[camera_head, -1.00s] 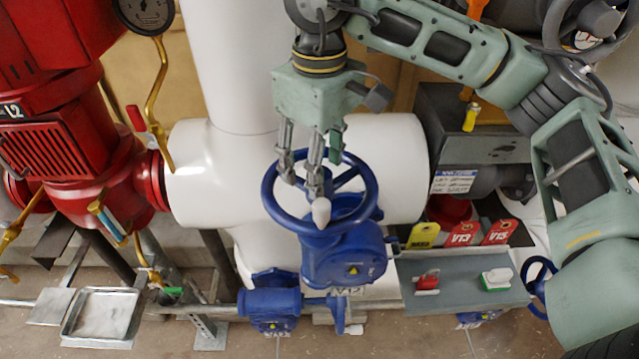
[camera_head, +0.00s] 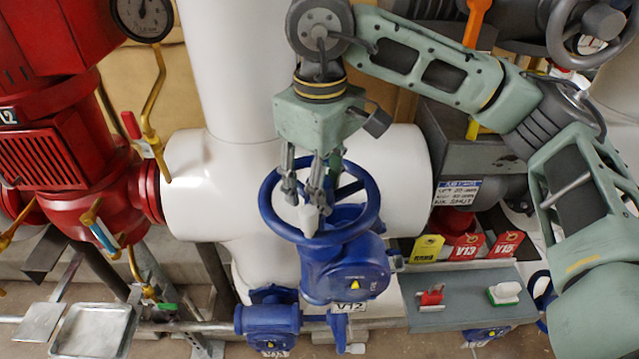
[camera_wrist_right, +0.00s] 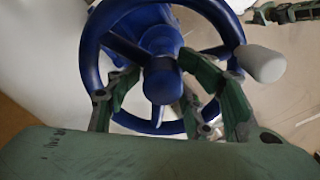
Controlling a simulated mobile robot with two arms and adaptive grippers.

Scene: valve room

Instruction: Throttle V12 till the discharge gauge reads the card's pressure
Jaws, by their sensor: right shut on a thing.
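The blue handwheel (camera_head: 372,205) of V12 stands on a blue valve body (camera_head: 345,270) with a V12 plate below it. A white card with a blue header (camera_head: 458,191) hangs right of the white pipe. My left gripper is out of view.
A red pump (camera_head: 75,150) fills the left side. White pipes (camera_head: 225,80) stand behind the wheel. A grey shelf (camera_head: 455,320) on the right holds a red item and a green-white item, with yellow and red tags (camera_head: 465,247) behind. A metal tray (camera_head: 92,330) is lower left.

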